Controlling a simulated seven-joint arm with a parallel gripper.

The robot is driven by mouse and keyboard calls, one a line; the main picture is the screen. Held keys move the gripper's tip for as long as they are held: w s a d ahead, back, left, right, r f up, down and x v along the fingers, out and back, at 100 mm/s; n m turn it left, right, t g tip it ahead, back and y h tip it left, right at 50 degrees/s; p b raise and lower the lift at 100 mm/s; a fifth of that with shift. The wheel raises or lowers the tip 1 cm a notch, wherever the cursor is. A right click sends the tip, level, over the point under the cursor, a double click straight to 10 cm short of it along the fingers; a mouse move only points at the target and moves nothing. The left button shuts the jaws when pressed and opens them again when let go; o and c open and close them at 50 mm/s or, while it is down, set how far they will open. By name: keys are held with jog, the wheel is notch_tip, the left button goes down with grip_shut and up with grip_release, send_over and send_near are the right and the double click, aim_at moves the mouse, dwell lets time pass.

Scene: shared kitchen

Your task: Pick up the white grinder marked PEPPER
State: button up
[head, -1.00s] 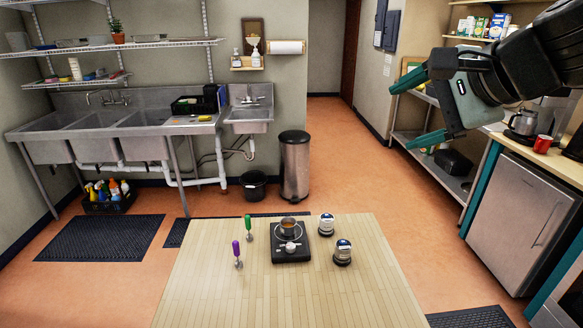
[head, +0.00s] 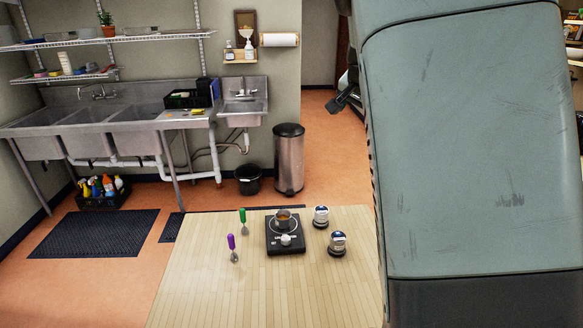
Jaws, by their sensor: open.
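I cannot pick out a white grinder marked PEPPER. Two small jars with pale tops and dark lower parts stand on the wooden table (head: 200,290) in the head view: a far jar (head: 321,216) and a near jar (head: 338,243). Any lettering on them is too small to read. My large arm link covers the right side of the view and hides what is behind it. A small dark part of my gripper (head: 346,93) seems to show past the link's left edge, beyond the table and well away from the jars. Most of the gripper is hidden.
A green-handled whisk (head: 243,222) and a purple-handled whisk (head: 232,248) stand farther left. The table's front is clear. A steel bin (head: 289,160) stands behind it.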

jog(key=w+a+f+n+g, duration=0.2)
jog(key=w+f+n, duration=0.25)
jog(key=f, duration=0.85)
jog(key=n+g+y, duration=0.1)
jog(key=n, duration=0.2)
send_near(322, 210)
jog(key=f, duration=0.2)
jog(key=x, duration=0.4)
jog(key=shift+w+d+f, duration=0.25)
jog(key=shift+w+d, duration=0.05)
jog(key=shift+w, duration=0.15)
jog(key=shift+a+x, duration=0.1)
jog(key=shift+x, duration=1.4)
jog(key=shift+a+x, duration=0.15)
jog(key=shift+x, duration=1.3)
jog(key=c, duration=1.3)
jog(key=shift+r, duration=0.1)
